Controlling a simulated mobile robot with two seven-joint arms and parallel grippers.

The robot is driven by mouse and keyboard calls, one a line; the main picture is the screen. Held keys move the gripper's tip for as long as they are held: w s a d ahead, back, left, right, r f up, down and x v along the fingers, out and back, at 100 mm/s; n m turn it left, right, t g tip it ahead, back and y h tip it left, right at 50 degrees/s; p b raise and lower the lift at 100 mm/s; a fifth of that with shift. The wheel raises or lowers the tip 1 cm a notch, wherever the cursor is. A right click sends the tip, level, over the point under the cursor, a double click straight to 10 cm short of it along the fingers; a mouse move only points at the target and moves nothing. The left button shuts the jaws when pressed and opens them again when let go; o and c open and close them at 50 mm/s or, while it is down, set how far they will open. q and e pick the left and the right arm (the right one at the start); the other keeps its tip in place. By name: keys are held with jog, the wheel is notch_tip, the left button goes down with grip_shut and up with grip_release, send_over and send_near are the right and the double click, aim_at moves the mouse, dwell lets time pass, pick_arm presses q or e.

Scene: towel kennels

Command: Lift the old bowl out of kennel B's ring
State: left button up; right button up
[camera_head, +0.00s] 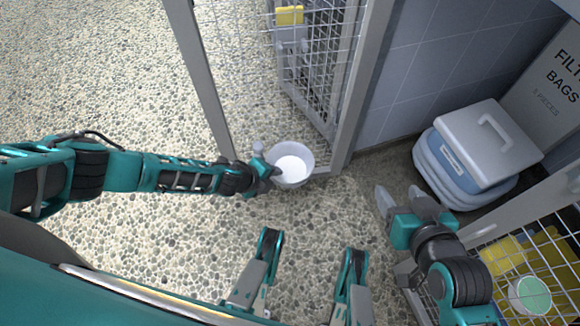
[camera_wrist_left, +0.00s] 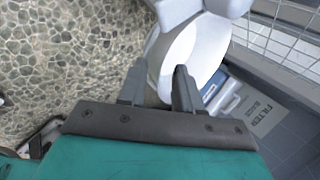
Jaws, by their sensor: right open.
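A pale round bowl (camera_head: 291,166) with a white inside is at the foot of a grey gate post in the head view. My left gripper (camera_head: 270,170) is at its left edge. In the left wrist view the bowl (camera_wrist_left: 192,52) fills the space beyond the fingers. The left gripper (camera_wrist_left: 159,76) is open there, one finger beside the bowl's outer wall and the other over its white inside. Whether the fingers touch it, I cannot tell. My right gripper (camera_head: 405,196) is open and empty, over the floor to the right.
A mesh kennel gate (camera_head: 318,62) and grey posts stand close behind the bowl. A lidded blue-and-white tub (camera_head: 477,150) sits by the wall, near a filter bags box (camera_head: 555,85). Another mesh panel with yellow cloth (camera_head: 503,256) is at lower right. Pebbled floor is clear at left.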

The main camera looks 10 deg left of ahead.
pick_arm(q)
grip_shut()
dwell(0.5)
